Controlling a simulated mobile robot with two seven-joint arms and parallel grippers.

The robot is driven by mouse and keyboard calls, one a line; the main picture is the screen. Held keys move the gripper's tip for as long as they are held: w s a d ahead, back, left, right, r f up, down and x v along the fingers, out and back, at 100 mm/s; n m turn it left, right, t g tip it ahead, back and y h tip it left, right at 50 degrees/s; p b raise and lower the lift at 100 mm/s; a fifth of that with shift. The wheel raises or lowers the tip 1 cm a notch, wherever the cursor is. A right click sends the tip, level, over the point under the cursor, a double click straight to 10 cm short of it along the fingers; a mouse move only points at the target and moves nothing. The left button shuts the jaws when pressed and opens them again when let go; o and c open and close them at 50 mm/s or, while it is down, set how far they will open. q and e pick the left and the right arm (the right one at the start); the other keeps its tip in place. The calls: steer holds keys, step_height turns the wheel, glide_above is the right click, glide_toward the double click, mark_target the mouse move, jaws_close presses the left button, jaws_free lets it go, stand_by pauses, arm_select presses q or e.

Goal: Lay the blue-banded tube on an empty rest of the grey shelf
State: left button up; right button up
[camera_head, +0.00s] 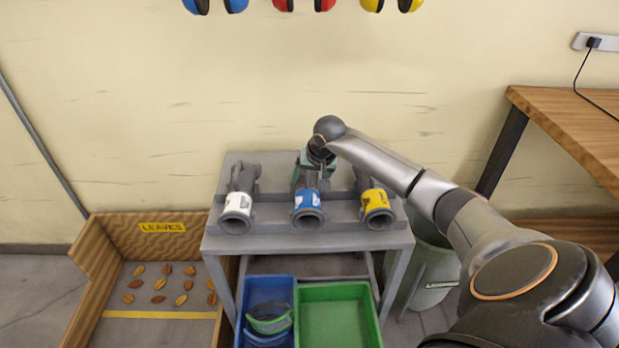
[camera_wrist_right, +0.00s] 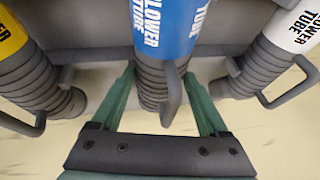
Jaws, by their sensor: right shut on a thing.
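The blue-banded tube (camera_head: 307,199) lies between two other tubes on a grey stand (camera_head: 345,241), its open mouth towards me. My right gripper (camera_head: 309,177) is at its ribbed rear part. In the right wrist view its green fingers (camera_wrist_right: 160,92) are on both sides of the blue-banded tube (camera_wrist_right: 168,28), shut on it beside the handle. I cannot tell if the tube is clear of its rest. I see no other grey shelf, and no empty rest shows. My left gripper is out of view.
A white-banded tube (camera_head: 237,202) lies to the left and a yellow-banded one (camera_head: 376,202) to the right, both close by. Below are a blue bin (camera_head: 266,287) and a green bin (camera_head: 338,292). A wooden box (camera_head: 90,270) with leaves, a grey-green bucket (camera_head: 432,272) and a wooden table (camera_head: 570,120) flank the stand.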

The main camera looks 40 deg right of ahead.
stand_by(0.4)
steer(key=o, duration=1.2)
steer(key=shift+o, duration=1.5)
steer(key=p+v, duration=0.1)
steer(key=v, duration=1.1)
steer(key=shift+r+p, duration=0.2)
steer(key=shift+p, duration=0.1)
steer(key=shift+s+a, duration=0.1)
